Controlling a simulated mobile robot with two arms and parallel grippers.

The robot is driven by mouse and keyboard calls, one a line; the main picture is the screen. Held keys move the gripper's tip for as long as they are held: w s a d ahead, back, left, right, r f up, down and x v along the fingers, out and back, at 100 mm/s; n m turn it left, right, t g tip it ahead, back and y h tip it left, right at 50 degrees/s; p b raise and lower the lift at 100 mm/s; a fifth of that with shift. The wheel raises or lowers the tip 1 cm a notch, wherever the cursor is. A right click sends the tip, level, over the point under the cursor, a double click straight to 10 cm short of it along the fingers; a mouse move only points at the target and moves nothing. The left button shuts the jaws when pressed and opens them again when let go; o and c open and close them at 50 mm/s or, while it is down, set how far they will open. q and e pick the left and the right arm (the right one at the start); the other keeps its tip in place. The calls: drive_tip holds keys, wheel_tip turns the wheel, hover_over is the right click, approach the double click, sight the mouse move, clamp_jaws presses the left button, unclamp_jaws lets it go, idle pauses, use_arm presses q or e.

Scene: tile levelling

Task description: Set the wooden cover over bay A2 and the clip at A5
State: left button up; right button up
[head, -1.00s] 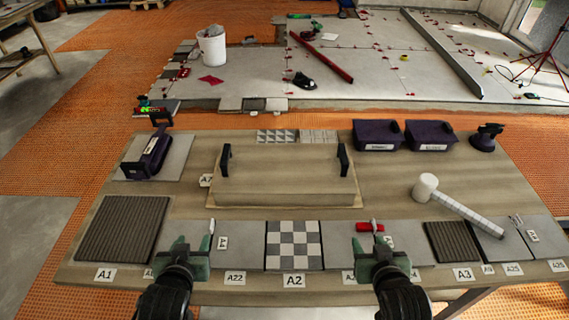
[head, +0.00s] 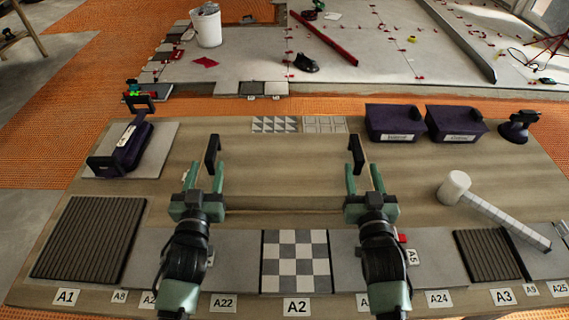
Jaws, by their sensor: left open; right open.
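The wooden cover (head: 285,170) lies flat on the table behind the row of bays, with a black handle at each end. My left gripper (head: 205,176) is open at the left handle (head: 212,152). My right gripper (head: 363,178) is open at the right handle (head: 356,152). Both handles appear in line with the gaps between the fingers; neither is gripped. Bay A2, with its label (head: 296,307), holds a grey and white checkered tile (head: 296,262) and is uncovered. A red clip (head: 402,238) shows beside the A5 label (head: 412,257), partly hidden by my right arm.
A white mallet (head: 490,208) lies at the right. Two dark bins (head: 394,124) (head: 455,124) and a suction cup (head: 519,127) stand at the back right. A purple-handled tool (head: 122,147) sits on a tile at the back left. Ribbed tiles lie at A1 (head: 88,238) and A3 (head: 488,256).

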sight(212, 146)
use_arm(q)
drive_tip(key=shift+w, duration=3.95)
use_arm(e)
drive_tip(key=shift+w, duration=3.95)
use_arm(q)
drive_tip(key=shift+c, duration=0.3)
use_arm(e)
drive_tip(key=shift+c, duration=0.3)
use_arm(q)
clamp_jaws()
use_arm(e)
clamp_jaws()
use_arm(q)
drive_tip(key=shift+r, duration=0.1)
